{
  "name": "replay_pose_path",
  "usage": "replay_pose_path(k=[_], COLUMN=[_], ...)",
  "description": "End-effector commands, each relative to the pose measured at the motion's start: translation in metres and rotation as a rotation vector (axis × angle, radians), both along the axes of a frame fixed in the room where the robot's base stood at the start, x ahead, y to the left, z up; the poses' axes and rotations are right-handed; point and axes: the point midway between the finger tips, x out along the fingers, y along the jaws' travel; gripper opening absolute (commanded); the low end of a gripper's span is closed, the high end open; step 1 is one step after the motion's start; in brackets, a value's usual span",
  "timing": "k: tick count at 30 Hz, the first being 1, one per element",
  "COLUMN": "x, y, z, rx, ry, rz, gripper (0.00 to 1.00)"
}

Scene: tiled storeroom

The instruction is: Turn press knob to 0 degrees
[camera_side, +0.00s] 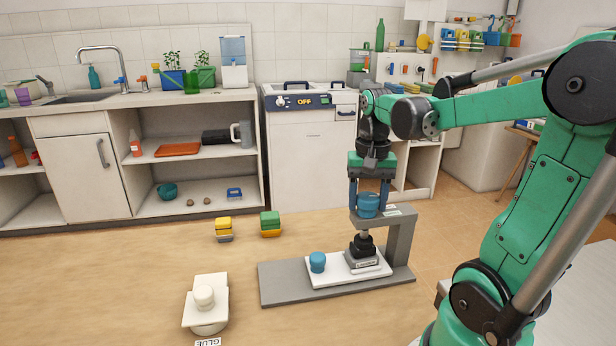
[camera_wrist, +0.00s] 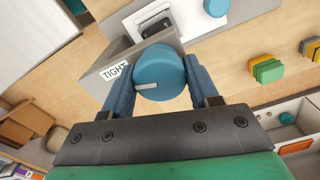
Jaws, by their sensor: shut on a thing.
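The press knob (camera_side: 368,207) is a blue cylinder on top of the grey press frame (camera_side: 402,240). My gripper (camera_side: 368,198) points down from above, with one finger on each side of the knob, shut on it. In the wrist view the knob (camera_wrist: 158,66) sits between the two blue fingers of my gripper (camera_wrist: 162,80). Below the knob, the press's black ram (camera_side: 363,243) stands over a grey block on a white plate (camera_side: 322,280).
A loose blue cylinder (camera_side: 317,262) stands on the white plate, left of the ram. Yellow blocks (camera_side: 223,224) and green blocks (camera_side: 270,220) lie behind the press. A cream object (camera_side: 204,298) stands at the front left, near a "GLUE" label (camera_side: 208,342). Shelves (camera_side: 195,150) line the back.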

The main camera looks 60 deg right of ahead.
Motion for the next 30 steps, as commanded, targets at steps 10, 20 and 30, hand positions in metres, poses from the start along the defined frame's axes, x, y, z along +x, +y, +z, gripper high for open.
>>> replay_pose_path(k=[10, 20, 30], x=[0.0003, 0.0004, 0.0003], y=[0.0005, 0.0008, 0.0011], z=[0.0000, 0.0000, -0.0001], rx=[0.001, 0.001, 0.001], ry=[0.000, 0.001, 0.001], rz=[0.330, 0.643, 0.965], gripper=[0.01, 0.01, 0.01])
